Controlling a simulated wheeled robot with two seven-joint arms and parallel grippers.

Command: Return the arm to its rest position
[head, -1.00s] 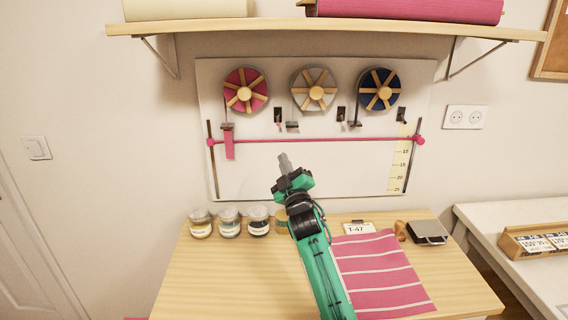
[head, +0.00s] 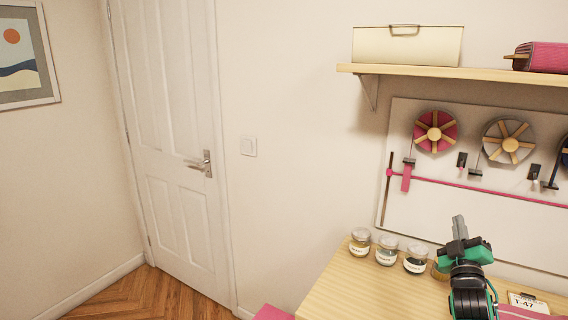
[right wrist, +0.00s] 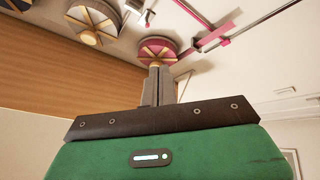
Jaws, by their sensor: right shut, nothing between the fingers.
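My right gripper (head: 459,228) is in the lower right of the head view, raised above the back of the wooden table, in front of the white board. Its fingers are together with nothing between them. In the right wrist view its closed fingers (right wrist: 160,84) point toward the pink ribbon reel (right wrist: 157,50), which appears beyond the tips. My right arm is green and black and comes in from the bottom. My left gripper is not in view.
The wooden table (head: 345,290) carries several labelled jars, one of them at its back left (head: 360,242), and a T-47 card (head: 527,302). The board (head: 400,130) holds ribbon reels and a pink rail. A shelf (head: 440,71) hangs above. A closed door (head: 175,150) and open floor (head: 140,295) are at left.

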